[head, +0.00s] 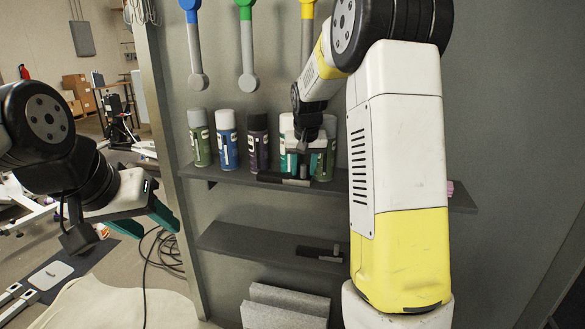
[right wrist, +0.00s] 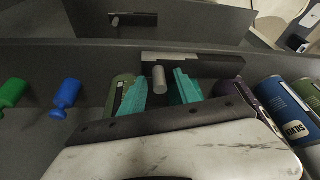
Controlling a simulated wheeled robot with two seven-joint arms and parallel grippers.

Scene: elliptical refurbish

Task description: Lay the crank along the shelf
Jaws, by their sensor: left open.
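A crank (head: 284,181) with a dark arm lies lengthwise at the front of the upper shelf (head: 228,176). In the right wrist view its bar (right wrist: 218,66) runs along the shelf, and its grey round handle (right wrist: 159,79) sticks up. My right gripper (head: 304,150) is over it; in the right wrist view its teal fingers (right wrist: 160,88) stand either side of the handle, with a gap showing on each side. A second crank (head: 318,253) lies on the lower shelf (head: 262,240). My left gripper (head: 140,218) is open and empty at the left, away from the shelves.
Several spray cans, including a blue one (head: 227,139), stand behind the crank on the upper shelf. Blue, green (head: 247,50) and yellow-topped cranks hang above. Blue (right wrist: 67,94) and green knobs show in the right wrist view. Grey blocks (head: 287,305) stand below. The lower shelf's left part is clear.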

